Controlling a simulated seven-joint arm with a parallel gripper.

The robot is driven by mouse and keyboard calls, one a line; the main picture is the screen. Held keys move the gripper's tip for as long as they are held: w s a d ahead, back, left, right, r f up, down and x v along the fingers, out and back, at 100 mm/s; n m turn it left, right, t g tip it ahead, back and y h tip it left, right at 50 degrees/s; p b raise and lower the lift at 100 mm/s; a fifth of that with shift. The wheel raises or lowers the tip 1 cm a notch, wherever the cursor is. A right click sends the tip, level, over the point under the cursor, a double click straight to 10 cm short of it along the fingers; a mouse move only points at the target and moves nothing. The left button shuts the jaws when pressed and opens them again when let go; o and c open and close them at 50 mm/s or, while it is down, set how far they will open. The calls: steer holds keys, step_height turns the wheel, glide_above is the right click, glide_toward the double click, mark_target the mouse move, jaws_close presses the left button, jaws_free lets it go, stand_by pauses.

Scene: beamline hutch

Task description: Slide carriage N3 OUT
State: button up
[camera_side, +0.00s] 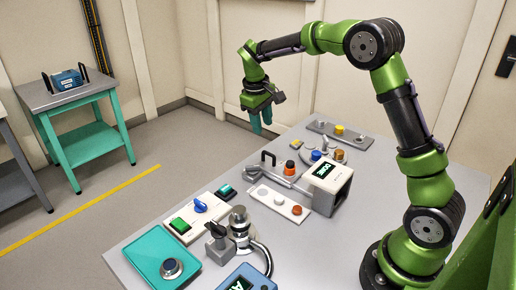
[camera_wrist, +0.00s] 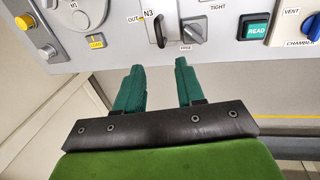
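In the wrist view, the label N3 stands on a grey panel beside a black upright handle (camera_wrist: 155,30), with the word OUT to its left. A grey knob (camera_wrist: 192,30) sits right of the handle, between the words TIGHT and FREE; I cannot tell its exact setting. My gripper (camera_wrist: 160,66) shows two teal fingers with a clear gap between them, empty, below the handle in the picture. In the side view my gripper (camera_side: 262,123) hangs above the table's far left edge, apart from everything. A black handle (camera_side: 268,157) stands on the table below it; its carriage is hard to make out.
In the wrist view, a green READ button (camera_wrist: 254,30) and a blue VENT/CHAMBER knob (camera_wrist: 313,28) are to the right. In the side view, a white box with a screen (camera_side: 331,185), a white button strip (camera_side: 282,203) and a metal post (camera_side: 240,228) crowd the table.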

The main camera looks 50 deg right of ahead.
step_height(320, 180, up, 7)
steer(key=a, duration=0.1)
steer(key=shift+a+f, duration=0.15)
steer(key=s+a+m+t+y, duration=0.2)
steer(key=s+a, duration=0.4)
steer(key=s, duration=0.6)
steer(key=s+a+r+m+t+y, duration=0.1)
steer(key=s+a+t, duration=0.4)
steer(key=s, duration=0.7)
steer(key=shift+a+r+m+y, duration=0.3)
steer(key=shift+a+m+y, duration=0.2)
steer(key=shift+y, duration=0.1)
